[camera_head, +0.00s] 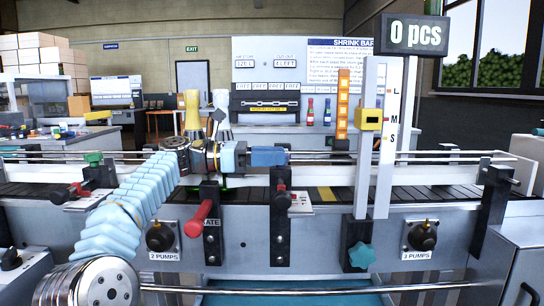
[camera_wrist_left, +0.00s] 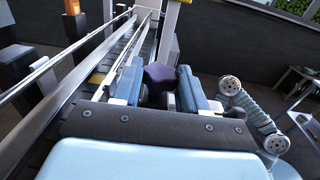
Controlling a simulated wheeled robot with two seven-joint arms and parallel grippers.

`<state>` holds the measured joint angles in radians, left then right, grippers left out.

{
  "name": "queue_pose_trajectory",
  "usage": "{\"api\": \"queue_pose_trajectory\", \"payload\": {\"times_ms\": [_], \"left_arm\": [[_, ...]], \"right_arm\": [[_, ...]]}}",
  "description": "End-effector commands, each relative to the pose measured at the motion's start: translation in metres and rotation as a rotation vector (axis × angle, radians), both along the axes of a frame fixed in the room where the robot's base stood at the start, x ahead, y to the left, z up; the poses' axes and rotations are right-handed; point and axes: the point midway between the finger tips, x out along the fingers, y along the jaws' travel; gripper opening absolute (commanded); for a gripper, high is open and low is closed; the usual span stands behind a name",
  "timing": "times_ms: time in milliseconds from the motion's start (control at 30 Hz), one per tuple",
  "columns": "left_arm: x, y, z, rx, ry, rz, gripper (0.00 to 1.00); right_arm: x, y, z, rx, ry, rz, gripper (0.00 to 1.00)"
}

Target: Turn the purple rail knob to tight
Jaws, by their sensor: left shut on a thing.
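The purple rail knob (camera_wrist_left: 158,77) shows in the left wrist view between the two blue fingers of my left gripper (camera_wrist_left: 160,92). The fingers are shut on it, one on each side. Its markings and turn position cannot be read. In the head view my left gripper (camera_head: 268,156) reaches right along the conveyor rail, and the knob is hidden there. My right gripper is not in view.
The conveyor belt (camera_head: 420,199) runs across with rails beside it. A red lever (camera_head: 198,218), a teal knob (camera_head: 361,255) and a green knob (camera_head: 94,158) sit along it. A grey upright post (camera_head: 366,140) with a yellow block (camera_head: 368,119) stands right of my gripper.

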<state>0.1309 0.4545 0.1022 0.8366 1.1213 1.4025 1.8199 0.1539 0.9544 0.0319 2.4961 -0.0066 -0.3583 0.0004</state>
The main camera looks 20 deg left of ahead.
Motion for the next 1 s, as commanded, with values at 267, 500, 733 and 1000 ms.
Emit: {"api": "queue_pose_trajectory", "payload": {"times_ms": [267, 500, 733, 1000], "left_arm": [[0.0, 0.0, 0.0, 0.001, 0.001, 0.001, 0.12], [0.0, 0.0, 0.0, 0.001, 0.001, 0.001, 0.68], [0.0, 0.001, 0.0, 0.0, 0.001, 0.002, 0.68], [-0.012, 0.042, -0.001, 0.001, 0.001, 0.007, 0.68]], "right_arm": [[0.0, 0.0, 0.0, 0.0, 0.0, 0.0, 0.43], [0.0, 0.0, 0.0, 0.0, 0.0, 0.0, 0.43], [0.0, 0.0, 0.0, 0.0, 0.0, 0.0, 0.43], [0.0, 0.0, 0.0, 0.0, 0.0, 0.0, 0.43]]}}
